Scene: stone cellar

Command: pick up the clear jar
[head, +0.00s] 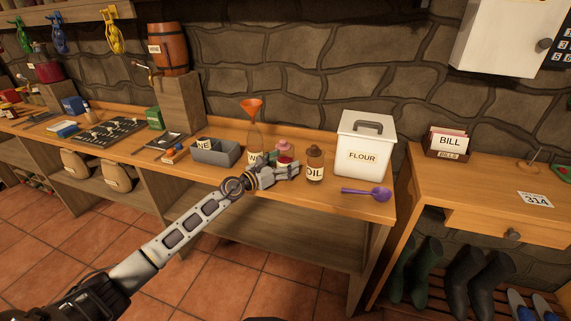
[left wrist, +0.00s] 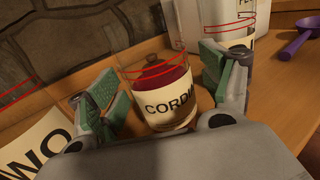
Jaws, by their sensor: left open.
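The clear jar (left wrist: 158,90) is glass, with dark red contents and a pale label whose visible letters read "CORD". In the left wrist view it stands upright on the wooden counter, between my two green-padded fingers. My left gripper (left wrist: 160,85) is open, one finger on each side of the jar. I cannot tell whether either finger touches it. In the head view the jar (head: 285,149) shows behind my left gripper (head: 284,172), which hides its lower part. My right gripper is not in view.
A brown bottle labelled "OIL" (head: 315,165) stands close to the jar's right. A white flour bin (head: 364,146) and a purple scoop (head: 368,194) are further right. A grey caddy (head: 227,154) is left.

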